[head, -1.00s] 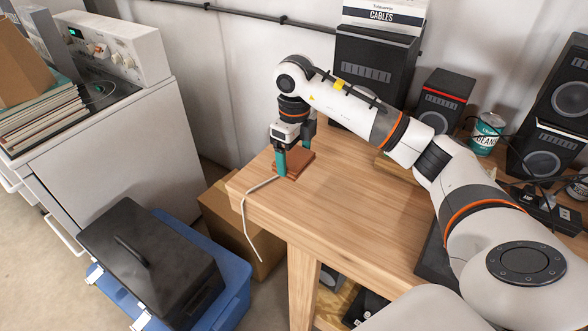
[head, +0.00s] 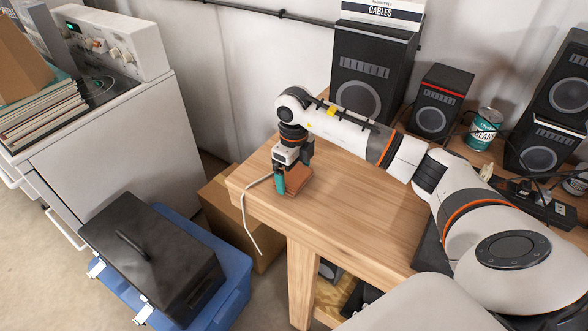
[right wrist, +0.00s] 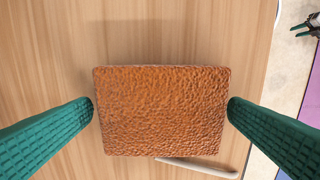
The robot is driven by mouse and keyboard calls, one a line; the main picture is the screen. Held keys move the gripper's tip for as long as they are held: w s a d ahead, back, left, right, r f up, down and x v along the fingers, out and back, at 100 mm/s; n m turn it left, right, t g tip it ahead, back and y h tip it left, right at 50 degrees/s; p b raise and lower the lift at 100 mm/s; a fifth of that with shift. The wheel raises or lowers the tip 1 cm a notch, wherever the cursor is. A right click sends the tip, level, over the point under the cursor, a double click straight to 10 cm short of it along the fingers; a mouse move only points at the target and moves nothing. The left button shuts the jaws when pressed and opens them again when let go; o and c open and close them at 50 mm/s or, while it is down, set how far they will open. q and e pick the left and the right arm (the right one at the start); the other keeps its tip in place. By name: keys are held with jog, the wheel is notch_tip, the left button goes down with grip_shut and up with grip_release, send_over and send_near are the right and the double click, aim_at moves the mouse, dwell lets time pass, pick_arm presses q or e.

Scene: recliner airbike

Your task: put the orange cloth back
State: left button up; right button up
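The orange cloth (head: 298,184) shows as a thick, flat, rough orange-brown rectangle near the left end of the wooden table. My right gripper (head: 292,175) points down at it, and its near teal finger stands at the cloth's left side. In the right wrist view the cloth (right wrist: 162,110) fills the space between the two green fingers of the right gripper (right wrist: 161,109), with a fingertip at each side edge. My left gripper is not in view.
The wooden table (head: 345,220) is bare in front of my right arm. A pale cord (head: 246,215) hangs over its left edge. Speakers (head: 440,102) and a teal can (head: 485,130) stand behind. A black case (head: 150,255) sits on a blue bin (head: 237,270) left of the table.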

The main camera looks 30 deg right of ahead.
aim_at(294, 173)
jog(key=shift+r, duration=0.15)
notch_tip(294, 173, up, 12)
jog(key=b, duration=0.2)
dwell(0.4)
dwell(0.4)
